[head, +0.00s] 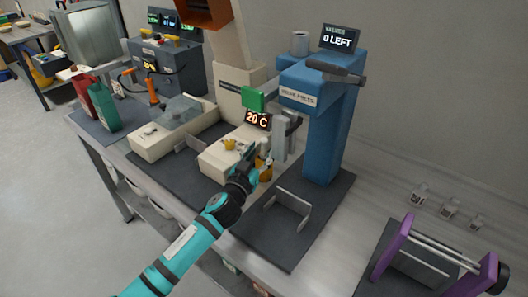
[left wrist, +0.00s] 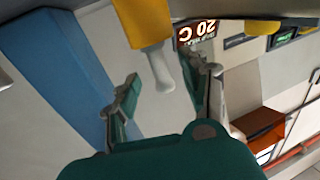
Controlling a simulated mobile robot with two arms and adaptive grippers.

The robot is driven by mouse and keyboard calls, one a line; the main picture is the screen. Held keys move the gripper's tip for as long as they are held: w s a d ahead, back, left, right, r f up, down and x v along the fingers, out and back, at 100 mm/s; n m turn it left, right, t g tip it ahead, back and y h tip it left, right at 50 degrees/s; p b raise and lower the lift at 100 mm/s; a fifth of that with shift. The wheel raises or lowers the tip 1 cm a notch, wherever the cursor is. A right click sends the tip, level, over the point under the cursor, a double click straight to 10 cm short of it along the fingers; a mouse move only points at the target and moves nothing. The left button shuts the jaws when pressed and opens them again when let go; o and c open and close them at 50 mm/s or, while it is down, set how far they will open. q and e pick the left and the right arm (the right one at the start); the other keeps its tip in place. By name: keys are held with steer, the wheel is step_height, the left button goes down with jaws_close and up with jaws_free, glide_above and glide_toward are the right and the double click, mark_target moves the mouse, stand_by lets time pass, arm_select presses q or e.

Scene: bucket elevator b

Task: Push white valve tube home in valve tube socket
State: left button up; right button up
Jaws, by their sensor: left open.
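The white valve tube (left wrist: 162,72) sticks out of a yellow part (left wrist: 145,22) in the left wrist view. That yellow part looks like the valve tube socket, and it shows in the head view (head: 264,174) close to my left gripper. How deep the tube sits is hard to tell. My left gripper (head: 263,160) is open. In the left wrist view its fingers (left wrist: 166,90) stand apart on either side of the tube's free end, with gaps visible. My right gripper is not in view.
A cream machine with a "20 C" display (head: 258,119) is close behind. A purple-ended frame (head: 395,245) stands at the right.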

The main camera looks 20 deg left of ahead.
mark_target(263, 149)
arm_select(q)
steer(key=w, duration=0.3)
steer(key=shift+w+d, duration=0.15)
steer(key=shift+w, duration=0.1)
steer(key=shift+s, duration=0.1)
steer(key=shift+c, duration=0.3)
jaws_close()
steer(key=shift+f, duration=0.1)
